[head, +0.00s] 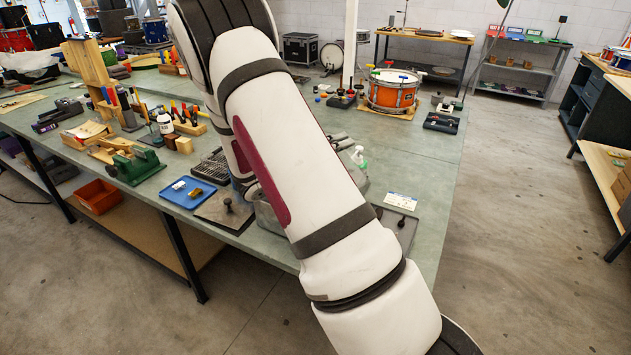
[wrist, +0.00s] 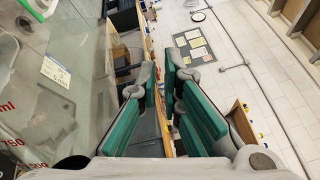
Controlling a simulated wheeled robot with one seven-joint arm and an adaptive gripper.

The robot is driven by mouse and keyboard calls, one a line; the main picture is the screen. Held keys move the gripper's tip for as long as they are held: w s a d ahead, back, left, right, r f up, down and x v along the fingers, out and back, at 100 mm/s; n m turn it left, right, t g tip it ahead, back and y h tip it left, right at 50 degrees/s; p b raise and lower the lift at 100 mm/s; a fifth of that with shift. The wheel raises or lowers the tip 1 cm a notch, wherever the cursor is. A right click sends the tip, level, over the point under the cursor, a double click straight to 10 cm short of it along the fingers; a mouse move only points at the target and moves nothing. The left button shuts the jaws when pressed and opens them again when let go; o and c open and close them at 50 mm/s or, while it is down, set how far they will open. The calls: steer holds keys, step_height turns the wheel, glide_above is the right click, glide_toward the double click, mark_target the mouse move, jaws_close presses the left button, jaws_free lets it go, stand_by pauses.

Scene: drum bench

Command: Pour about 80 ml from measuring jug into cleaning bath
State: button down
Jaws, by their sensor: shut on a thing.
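The clear measuring jug (wrist: 22,128) fills the lower left of the wrist view, close to the camera, with "ml", "750" and "500" marks on its wall. My gripper (wrist: 162,85) has green-padded fingers on either side of a narrow gap and is shut on the jug. The part between the pads is hard to make out. The liquid level cannot be told. In the head view my arm hides the gripper and jug. A grey metal tub (head: 266,217), perhaps the cleaning bath, is partly hidden behind my arm; its inside is not visible.
A blue tray (head: 188,193) with small items, a dark plate (head: 222,212) and a black grid rack (head: 212,167) lie left of my arm. A green vice (head: 137,166) is farther left. An orange drum (head: 392,91) stands at the back.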

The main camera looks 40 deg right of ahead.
mark_target(356, 159)
steer(key=shift+w, duration=0.4)
stand_by(0.5)
steer(key=s+m+p, duration=0.1)
steer(key=s, duration=0.1)
steer(key=s+r+m+p, duration=0.1)
steer(key=s, duration=0.1)
steer(key=s+r+m+p, duration=0.1)
steer(key=shift+s+a+p, duration=0.4)
steer(key=shift+s+f+m, duration=0.2)
steer(key=shift+m, duration=0.3)
steer(key=shift+w+f, duration=0.15)
steer(key=shift+s+f+m+g, duration=0.15)
steer(key=shift+s+m+g, duration=0.2)
steer(key=shift+m, duration=0.15)
stand_by(0.5)
